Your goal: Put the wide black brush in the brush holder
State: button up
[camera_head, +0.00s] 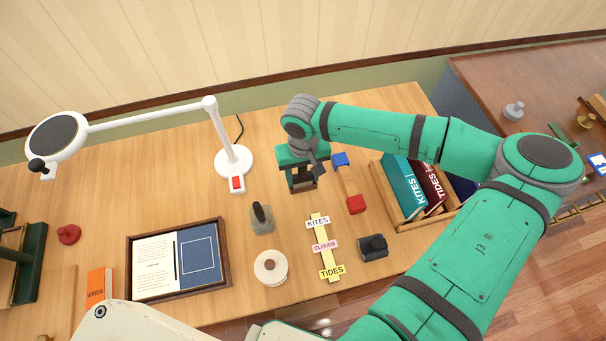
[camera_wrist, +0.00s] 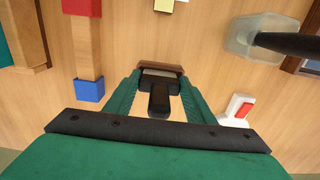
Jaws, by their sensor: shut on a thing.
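My gripper (camera_wrist: 159,82) is shut on the wide black brush (camera_wrist: 159,98), across its broad black part. The brush's black handle points towards the wrist camera. A small brown wooden block (camera_wrist: 160,65), seemingly the brush holder, lies just beyond the fingertips, with a pale strip between it and the black part. I cannot tell whether the brush is inside it or just above it. In the head view my gripper (camera_head: 303,163) points down near the table's back, and dark brown shows below the fingers. The brush is mostly hidden there.
A white lamp (camera_head: 234,160) and a greyish pot with a black handle (camera_head: 262,218) stand left of my gripper. A red-and-blue-ended wooden piece (camera_head: 355,204) and a book crate (camera_head: 408,225) are right. Yellow label strip (camera_head: 322,234) lies in front.

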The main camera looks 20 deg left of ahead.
jog(key=shift+f, duration=0.15)
jog(key=o, duration=1.3)
jog(key=shift+c, duration=0.2)
notch_tip(320, 180, up, 12)
jog(key=shift+r, duration=0.2)
jog(key=shift+w, duration=0.1)
